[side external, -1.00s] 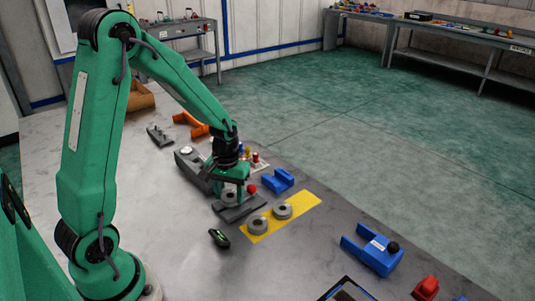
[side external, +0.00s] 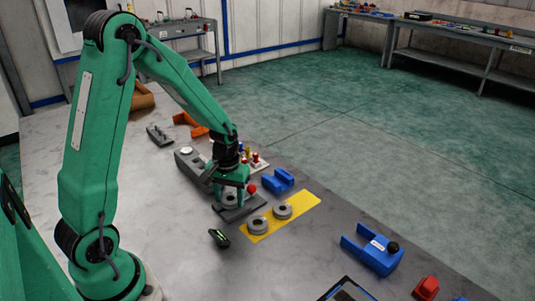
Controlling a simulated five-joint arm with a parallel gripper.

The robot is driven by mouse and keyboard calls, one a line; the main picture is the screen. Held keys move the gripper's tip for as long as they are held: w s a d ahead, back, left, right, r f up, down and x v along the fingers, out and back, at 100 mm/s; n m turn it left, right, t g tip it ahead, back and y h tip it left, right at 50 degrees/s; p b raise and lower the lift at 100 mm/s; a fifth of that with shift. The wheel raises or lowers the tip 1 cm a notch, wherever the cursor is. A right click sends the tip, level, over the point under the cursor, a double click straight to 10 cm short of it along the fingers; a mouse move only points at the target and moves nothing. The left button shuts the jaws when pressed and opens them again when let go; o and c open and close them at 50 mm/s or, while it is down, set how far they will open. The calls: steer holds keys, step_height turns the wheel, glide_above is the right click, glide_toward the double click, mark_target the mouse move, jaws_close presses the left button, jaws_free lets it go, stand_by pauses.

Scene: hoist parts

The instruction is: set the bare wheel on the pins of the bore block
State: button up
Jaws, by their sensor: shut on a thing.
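My gripper (side external: 231,190) points down and is shut on a grey wheel (side external: 231,200). The held wheel is low over a dark grey flat block (side external: 246,209), perhaps the bore block; I cannot tell whether they touch. The block's pins and bore are hidden or too small to see. Two more grey ring-shaped wheels, a near one (side external: 257,227) and a far one (side external: 282,212), lie on the yellow mat (side external: 306,203).
A grey housing (side external: 187,157) stands just left of my gripper. A red ball (side external: 252,188) and a blue bracket (side external: 279,181) are close on the right. A black-green device (side external: 219,238) lies in front. A blue clamp (side external: 372,253) is further right. The table's front left is clear.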

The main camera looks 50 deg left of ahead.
steer(key=shift+f, duration=0.3)
stand_by(0.4)
steer(key=o, duration=1.3)
steer(key=shift+r, duration=3.5)
steer(key=shift+r, duration=0.1)
